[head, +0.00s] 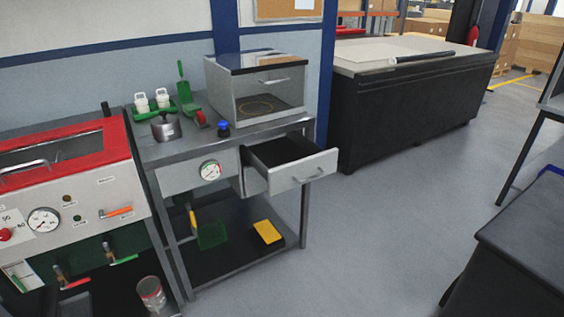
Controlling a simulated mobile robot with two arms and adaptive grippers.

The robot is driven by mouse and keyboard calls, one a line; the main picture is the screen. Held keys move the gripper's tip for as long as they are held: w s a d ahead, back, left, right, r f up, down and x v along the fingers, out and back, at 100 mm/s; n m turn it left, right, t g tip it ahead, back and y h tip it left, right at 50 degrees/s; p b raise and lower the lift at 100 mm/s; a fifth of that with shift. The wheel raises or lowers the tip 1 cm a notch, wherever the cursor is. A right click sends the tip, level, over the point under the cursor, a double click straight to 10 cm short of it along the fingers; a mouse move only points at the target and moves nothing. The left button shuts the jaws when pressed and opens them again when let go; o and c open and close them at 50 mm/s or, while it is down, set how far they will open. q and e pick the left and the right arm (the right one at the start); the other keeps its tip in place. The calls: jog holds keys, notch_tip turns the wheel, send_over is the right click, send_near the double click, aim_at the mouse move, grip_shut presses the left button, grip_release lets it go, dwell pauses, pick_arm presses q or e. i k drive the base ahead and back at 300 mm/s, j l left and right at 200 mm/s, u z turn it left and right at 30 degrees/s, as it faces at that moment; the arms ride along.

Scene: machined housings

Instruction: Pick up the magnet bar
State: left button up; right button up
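I cannot pick out a magnet bar with certainty. A long dark bar (425,56) lies near the front edge of the pale-topped black workbench (415,110) at the back; it is too small to tell whether it is the magnet bar. Neither of my grippers can be made out in the head view.
A red-topped machine (75,155) stands left. Grey floor (370,240) is clear between the furniture.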

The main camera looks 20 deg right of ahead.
aim_at(200, 121)
jog(key=i+l, duration=0.15)
jog(key=i, duration=0.2)
jog(key=i+l, duration=0.15)
jog(key=i, duration=0.25)
jog(key=i+l, duration=0.15)
jog(key=i, duration=0.2)
